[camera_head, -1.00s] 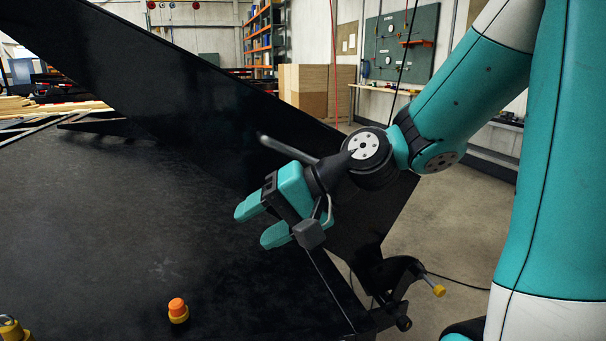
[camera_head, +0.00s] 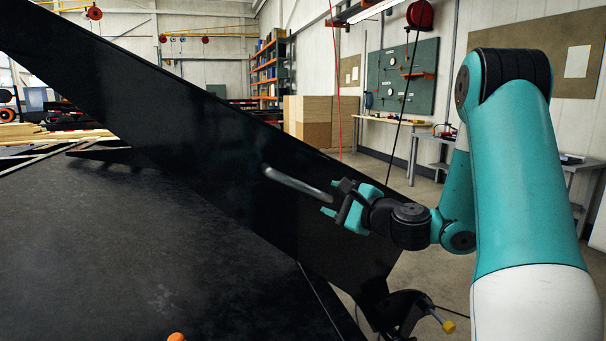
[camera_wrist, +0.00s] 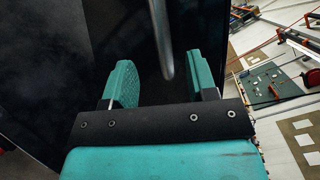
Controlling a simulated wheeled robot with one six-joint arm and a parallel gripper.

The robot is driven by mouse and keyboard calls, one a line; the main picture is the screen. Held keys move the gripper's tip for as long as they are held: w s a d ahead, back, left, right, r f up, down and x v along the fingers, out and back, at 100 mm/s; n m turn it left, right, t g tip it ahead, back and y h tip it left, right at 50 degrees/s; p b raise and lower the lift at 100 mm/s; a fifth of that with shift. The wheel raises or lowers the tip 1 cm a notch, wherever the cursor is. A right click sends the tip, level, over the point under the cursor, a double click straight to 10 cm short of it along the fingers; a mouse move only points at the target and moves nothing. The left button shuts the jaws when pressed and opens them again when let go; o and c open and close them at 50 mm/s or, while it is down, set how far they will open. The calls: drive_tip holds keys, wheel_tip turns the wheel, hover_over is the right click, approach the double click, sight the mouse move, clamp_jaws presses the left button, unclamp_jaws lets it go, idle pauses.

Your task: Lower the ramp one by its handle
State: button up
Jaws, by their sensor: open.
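The ramp (camera_head: 215,135) is a large black panel that slants down from the upper left to the lower right in the head view. Its handle (camera_head: 297,184) is a grey bar on the ramp's face. The handle (camera_wrist: 162,40) also shows in the wrist view, where its end lies between the two teal fingers. My gripper (camera_head: 335,203) is open at the handle's right end. In the wrist view the fingers (camera_wrist: 160,85) stand apart on either side of the bar, and the bar is closer to the right finger. I cannot tell whether any finger touches it.
The dark trailer deck (camera_head: 130,260) lies left of the ramp. An orange button (camera_head: 176,337) is at the bottom edge. A bracket with a yellow-tipped lever (camera_head: 448,326) is at the ramp's lower end. Cardboard-coloured boxes (camera_head: 308,120) and workbenches stand behind, with open floor between.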

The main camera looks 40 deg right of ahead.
sight(307, 189)
drive_tip(key=w+p, duration=0.1)
drive_tip(key=w, duration=0.2)
drive_tip(key=w+a+p, duration=0.1)
drive_tip(key=w, duration=0.3)
drive_tip(key=w+p, duration=0.2)
drive_tip(key=w, duration=0.1)
drive_tip(key=shift+w+a, duration=0.2)
drive_tip(key=shift+w, duration=0.15)
